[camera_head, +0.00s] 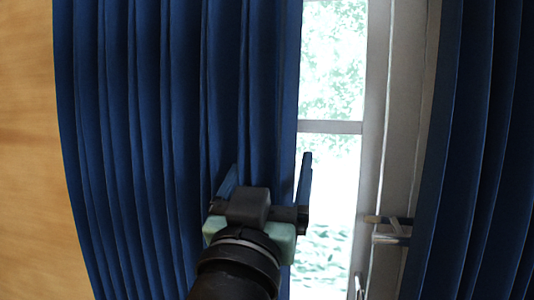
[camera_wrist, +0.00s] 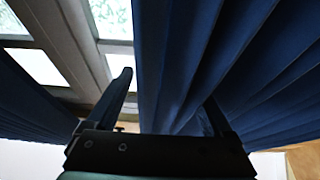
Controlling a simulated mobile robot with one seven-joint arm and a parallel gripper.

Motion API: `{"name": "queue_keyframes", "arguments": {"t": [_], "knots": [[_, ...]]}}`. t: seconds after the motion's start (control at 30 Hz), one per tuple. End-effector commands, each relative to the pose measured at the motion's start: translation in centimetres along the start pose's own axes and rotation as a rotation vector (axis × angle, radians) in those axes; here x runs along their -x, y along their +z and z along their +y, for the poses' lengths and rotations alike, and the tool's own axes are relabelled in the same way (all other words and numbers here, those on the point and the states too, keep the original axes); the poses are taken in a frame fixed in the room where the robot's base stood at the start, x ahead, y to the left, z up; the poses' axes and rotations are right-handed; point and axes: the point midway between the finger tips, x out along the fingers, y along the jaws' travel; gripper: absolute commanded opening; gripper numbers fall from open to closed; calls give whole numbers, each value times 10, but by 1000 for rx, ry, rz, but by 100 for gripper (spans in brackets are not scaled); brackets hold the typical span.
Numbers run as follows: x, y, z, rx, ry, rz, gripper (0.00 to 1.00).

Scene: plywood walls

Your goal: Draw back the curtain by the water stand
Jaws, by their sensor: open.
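A pleated dark blue curtain (camera_head: 150,130) hangs on the left side of the window in the head view. My gripper (camera_head: 264,172) is at the inner edge of this curtain, one finger over the cloth and the other by the bare glass. In the wrist view the same curtain (camera_wrist: 230,50) fills the middle and right. Its edge folds run between the two spread fingers of my gripper (camera_wrist: 168,90). The fingers are open, not closed on the cloth. A second blue curtain (camera_head: 480,150) hangs at the right. No water stand is in view.
A bright window (camera_head: 332,70) with a pale frame shows between the curtains. A metal handle (camera_head: 390,230) sticks out of the frame near the right curtain. A plywood wall (camera_head: 25,150) stands at the left.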

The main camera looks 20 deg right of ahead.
Motion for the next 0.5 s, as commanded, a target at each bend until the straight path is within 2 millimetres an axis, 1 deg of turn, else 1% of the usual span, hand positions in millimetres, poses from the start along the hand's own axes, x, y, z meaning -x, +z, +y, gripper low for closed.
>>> {"name": "queue_keyframes", "arguments": {"t": [0.23,0.27,0.3,0.47,0.5], "knots": [[-1,0,0,0,1,0,85],[-1,0,0,0,1,0,81],[-1,0,0,0,1,0,74],[0,0,0,1,0,0,45],[0,0,0,1,0,0,38]]}}
